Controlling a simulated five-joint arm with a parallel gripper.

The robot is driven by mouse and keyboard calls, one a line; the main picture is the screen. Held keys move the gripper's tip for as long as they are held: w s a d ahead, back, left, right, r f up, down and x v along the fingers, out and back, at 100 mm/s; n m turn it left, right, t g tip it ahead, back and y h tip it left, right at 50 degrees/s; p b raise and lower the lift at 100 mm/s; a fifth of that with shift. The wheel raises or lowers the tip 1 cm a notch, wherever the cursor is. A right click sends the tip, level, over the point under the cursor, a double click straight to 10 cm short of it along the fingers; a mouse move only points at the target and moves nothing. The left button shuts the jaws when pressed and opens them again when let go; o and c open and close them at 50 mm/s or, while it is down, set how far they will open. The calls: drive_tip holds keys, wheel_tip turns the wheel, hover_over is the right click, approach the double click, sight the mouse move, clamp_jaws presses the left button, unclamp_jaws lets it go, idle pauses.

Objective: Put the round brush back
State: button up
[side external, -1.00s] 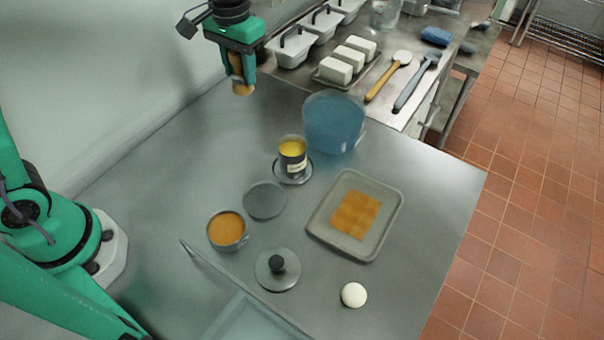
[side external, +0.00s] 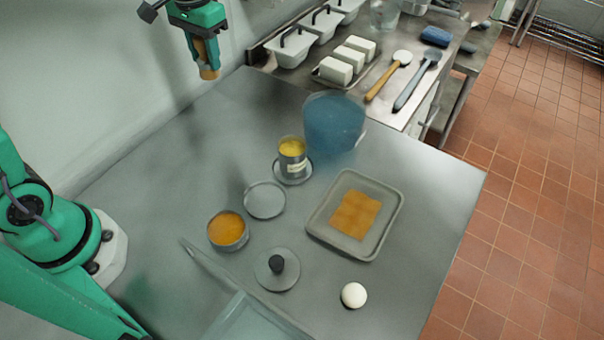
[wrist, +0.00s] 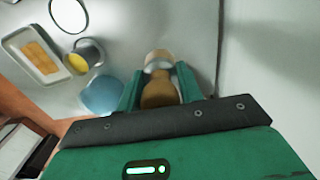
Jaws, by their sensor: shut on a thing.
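My gripper (side external: 203,42) is shut on the round brush (side external: 208,72) and holds it high above the far left of the steel table, near the wall. The brush points down, its pale tan end lowest. In the wrist view the brush (wrist: 159,88) lies between the two green fingers (wrist: 158,86), with a brown handle part and a pale end. The fingers hide part of it. A flat round grey dish (side external: 265,200) lies empty on the table. It also shows at the top of the wrist view (wrist: 70,14).
A blue bucket (side external: 334,125) stands near the back edge. A can with yellow contents (side external: 292,160) stands on a small saucer. The table's left-back area is clear.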

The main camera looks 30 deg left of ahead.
drive_tip(key=shift+s+d, duration=0.15)
drive_tip(key=shift+d, duration=0.35)
drive_tip(key=s+d+f+m, duration=0.2)
drive_tip(key=s+d+m, duration=0.2)
drive_tip(key=s+d, duration=0.6)
drive_tip(key=s+d+f+m, duration=0.3)
drive_tip(key=s+d+m, duration=0.2)
drive_tip(key=s+d, duration=0.5)
drive_tip(key=shift+s+d, duration=0.15)
drive_tip(key=shift+d, duration=2.05)
drive_tip(key=shift+f, duration=0.1)
drive_tip(key=w+a+f, duration=0.1)
drive_tip(key=w+f, duration=0.1)
drive_tip(key=w, duration=0.1)
drive_tip(key=w+a+f, duration=0.2)
drive_tip(key=w, duration=0.2)
drive_tip(key=w+a+f, duration=0.2)
drive_tip(key=w+f, duration=0.1)
drive_tip(key=shift+w, duration=0.35)
drive_tip(key=shift+f, duration=0.1)
